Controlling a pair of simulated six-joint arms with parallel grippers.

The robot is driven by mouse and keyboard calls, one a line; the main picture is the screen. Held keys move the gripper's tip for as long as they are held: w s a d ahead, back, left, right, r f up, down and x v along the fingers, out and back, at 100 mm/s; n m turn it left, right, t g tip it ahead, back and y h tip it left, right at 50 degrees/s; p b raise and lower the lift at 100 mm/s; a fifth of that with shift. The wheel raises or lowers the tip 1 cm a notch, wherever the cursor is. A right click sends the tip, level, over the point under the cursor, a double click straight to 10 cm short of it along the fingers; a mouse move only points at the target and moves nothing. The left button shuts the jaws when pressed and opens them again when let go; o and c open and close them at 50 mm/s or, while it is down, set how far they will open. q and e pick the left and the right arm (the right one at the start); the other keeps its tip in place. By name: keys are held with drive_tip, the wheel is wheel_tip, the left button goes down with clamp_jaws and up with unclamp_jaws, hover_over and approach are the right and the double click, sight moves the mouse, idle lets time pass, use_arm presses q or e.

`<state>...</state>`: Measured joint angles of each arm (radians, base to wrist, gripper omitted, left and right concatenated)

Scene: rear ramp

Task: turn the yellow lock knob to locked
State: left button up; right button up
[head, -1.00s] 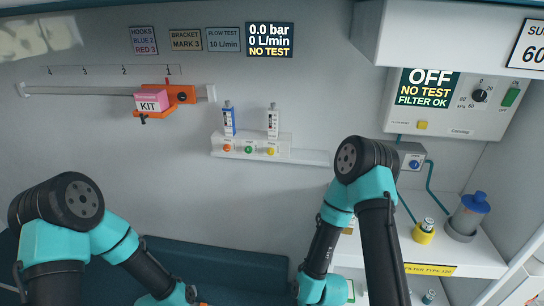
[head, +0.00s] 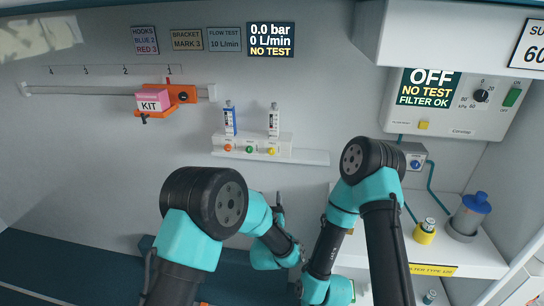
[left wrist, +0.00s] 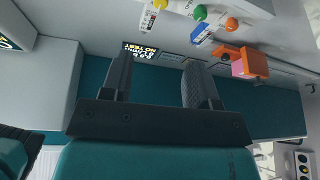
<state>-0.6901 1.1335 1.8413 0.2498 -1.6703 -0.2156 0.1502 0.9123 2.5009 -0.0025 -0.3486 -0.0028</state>
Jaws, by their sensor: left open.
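A round yellow knob (head: 271,150) is at the right end of the row of outlets on the white wall block. I cannot tell whether it is the lock knob or how it is turned. In the left wrist view a yellow knob (left wrist: 200,12) shows at the top, beside a green and an orange one. My left gripper (head: 279,208) is below the wall block, apart from it. In the left wrist view its two dark fingers (left wrist: 157,72) are spread with nothing between them. My right arm comes down at the right; its gripper is not visible.
An orange bracket (head: 181,94) with a pink KIT box (head: 151,101) hangs on the wall rail. A suction unit (head: 455,117) with a small yellow button (head: 423,125) is at upper right. A blue-topped canister (head: 468,217) and a yellow-based fitting (head: 424,234) stand on the right shelf.

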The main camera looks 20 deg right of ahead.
sight(272, 153)
use_arm(q)
drive_tip(key=x, duration=1.7)
drive_tip(key=shift+w, duration=0.25)
drive_tip(key=shift+c, duration=0.3)
drive_tip(key=c, duration=0.9)
drive_tip(key=shift+o, duration=0.2)
